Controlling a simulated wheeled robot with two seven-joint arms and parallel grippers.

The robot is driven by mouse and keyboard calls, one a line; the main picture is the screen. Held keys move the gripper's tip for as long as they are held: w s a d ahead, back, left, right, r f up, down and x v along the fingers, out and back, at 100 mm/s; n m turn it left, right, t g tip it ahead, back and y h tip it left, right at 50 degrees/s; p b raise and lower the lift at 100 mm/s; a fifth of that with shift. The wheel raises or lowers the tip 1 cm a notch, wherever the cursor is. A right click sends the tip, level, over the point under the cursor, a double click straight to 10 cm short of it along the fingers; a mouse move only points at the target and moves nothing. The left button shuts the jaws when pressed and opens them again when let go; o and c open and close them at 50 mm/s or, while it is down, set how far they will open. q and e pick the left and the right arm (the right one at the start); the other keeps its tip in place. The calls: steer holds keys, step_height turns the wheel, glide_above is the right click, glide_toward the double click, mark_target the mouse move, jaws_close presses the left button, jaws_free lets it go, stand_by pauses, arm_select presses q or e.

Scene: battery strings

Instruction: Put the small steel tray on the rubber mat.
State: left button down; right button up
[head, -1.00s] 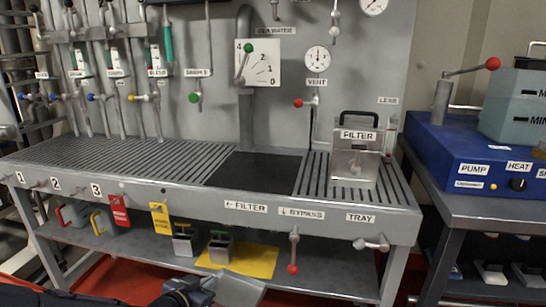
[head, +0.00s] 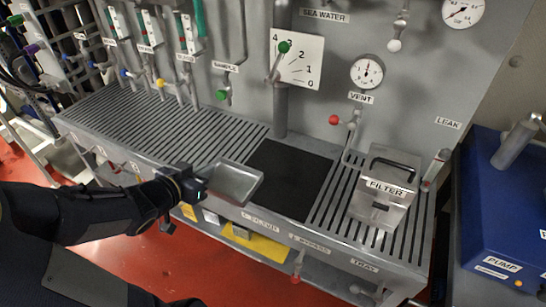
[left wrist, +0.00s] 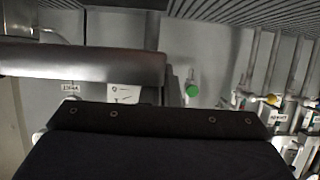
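The small steel tray (head: 236,183) is a shallow, shiny grey dish. My left gripper (head: 203,187) is shut on its left edge in the head view. The tray shows over the front part of the bench, just left of the rubber mat; the gap beneath it cannot be judged. The rubber mat (head: 290,180) is a flat black rectangle set in the bench top, with nothing on it. In the left wrist view a grey metal band (left wrist: 80,64), likely the tray, lies beyond my dark gripper body. My right gripper is not in view.
The slatted bench top (head: 150,125) is clear left of the mat. A steel filter box (head: 384,190) with a black handle stands right of the mat. A pipe (head: 281,112) rises behind the mat. A red-knobbed vent valve (head: 334,120) is on the back panel.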

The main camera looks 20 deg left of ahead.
mark_target(226, 162)
arm_select(q)
steer(key=b+x, duration=0.1)
steer(key=x, duration=0.5)
steer(key=b+x, duration=0.1)
steer(key=x, duration=0.2)
steer(key=shift+s+d+f+b, duration=0.1)
steer(key=shift+d+f+b, duration=0.05)
steer(key=shift+f+b, duration=0.2)
steer(key=w+f, duration=0.4)
steer(key=shift+w+d+f+b, duration=0.2)
steer(key=shift+f+b, duration=0.1)
steer(key=shift+f, duration=0.1)
steer(key=shift+w+f, duration=0.1)
steer(key=shift+f, duration=0.1)
steer(key=shift+w+f, duration=0.1)
steer(key=shift+f, duration=0.8)
steer(key=shift+w+f, duration=0.15)
steer(key=shift+f, duration=0.75)
steer(key=c, duration=2.1)
jaws_free()
steer(key=shift+f+b, duration=0.15)
steer(key=shift+b, duration=0.3)
steer(key=o, duration=0.4)
